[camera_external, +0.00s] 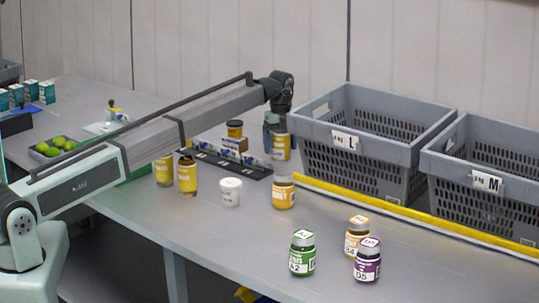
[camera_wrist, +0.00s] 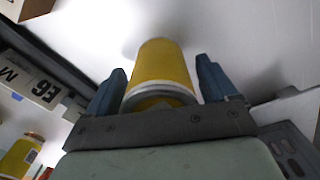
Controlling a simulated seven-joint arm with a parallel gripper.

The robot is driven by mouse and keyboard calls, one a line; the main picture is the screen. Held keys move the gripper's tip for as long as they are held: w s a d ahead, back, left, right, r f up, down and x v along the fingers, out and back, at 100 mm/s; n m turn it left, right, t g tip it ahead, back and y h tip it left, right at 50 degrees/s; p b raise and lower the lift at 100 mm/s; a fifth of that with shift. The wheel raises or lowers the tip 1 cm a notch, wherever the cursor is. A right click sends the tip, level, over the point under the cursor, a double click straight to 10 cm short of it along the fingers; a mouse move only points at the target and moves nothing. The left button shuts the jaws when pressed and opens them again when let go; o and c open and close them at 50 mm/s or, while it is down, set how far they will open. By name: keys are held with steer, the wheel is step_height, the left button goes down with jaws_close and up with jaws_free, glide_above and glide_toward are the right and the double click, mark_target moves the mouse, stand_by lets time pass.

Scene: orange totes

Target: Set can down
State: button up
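A shadow shows beside the can's far end. I cannot tell whether its base touches the table.
Grey totes L (camera_external: 385,150) and M (camera_external: 480,195) stand at right, behind a yellow strip (camera_external: 400,210). Green (camera_external: 302,255) and purple (camera_external: 367,261) jars stand in front.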

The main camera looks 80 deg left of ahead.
steer(key=shift+o, duration=0.2)
step_height(320, 180, up, 12)
steer(key=shift+r, duration=0.15)
stand_by(0.5)
stand_by(0.4)
